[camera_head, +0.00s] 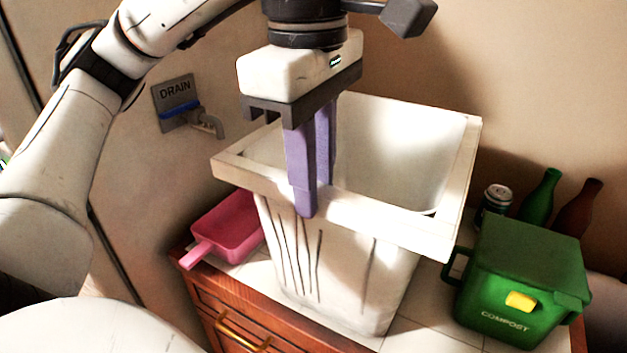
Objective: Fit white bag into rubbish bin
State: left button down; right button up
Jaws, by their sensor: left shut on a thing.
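A white rubbish bin (345,265) with a wide square rim and dark upright lines on its front stands on the counter, open at the top. White material (395,150) lines its inside; I cannot tell whether this is the white bag or the bin's own wall. My left gripper (312,200) points down at the front left of the rim, its purple fingers straddling the rim. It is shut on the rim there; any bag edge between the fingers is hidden. My right gripper is not in view.
A green compost box (525,275) stands close to the bin's right. A can (495,200), a green bottle (540,197) and a brown bottle (578,208) are behind it. A pink dustpan (230,228) lies left of the bin. A drain tap (205,122) is on the wall.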

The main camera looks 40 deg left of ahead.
pick_arm(q)
jog(key=shift+f, duration=0.2)
jog(key=c, duration=1.6)
grip_release()
